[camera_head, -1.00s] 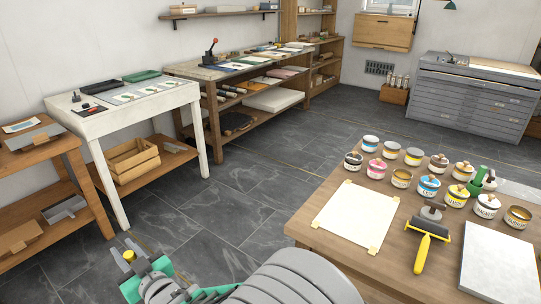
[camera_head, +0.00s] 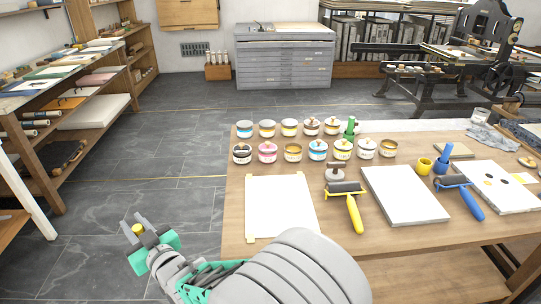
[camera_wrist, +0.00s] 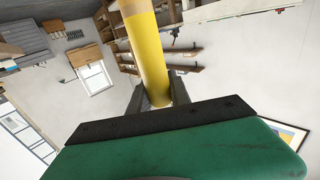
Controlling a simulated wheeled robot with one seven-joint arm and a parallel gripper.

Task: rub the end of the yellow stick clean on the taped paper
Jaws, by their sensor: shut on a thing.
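The taped paper (camera_head: 279,206) is a cream sheet lying flat at the left end of the wooden table, with tape at its corners. My gripper (camera_head: 138,230) is off the table's left side, over the floor, apart from the paper. It is shut on the yellow stick (camera_head: 138,228), of which only a short end shows in the head view. In the wrist view the yellow stick (camera_wrist: 148,55) stands out from between the fingers (camera_wrist: 158,95), with a tan band near the picture's top edge. The stick's far end is cut off there.
Several ink tins (camera_head: 317,150) stand in rows behind the paper. A yellow-handled roller (camera_head: 352,205) and a white slab (camera_head: 404,195) lie to its right. A blue-handled roller (camera_head: 468,200) is farther right. Floor left of the wooden table (camera_head: 237,190) is clear.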

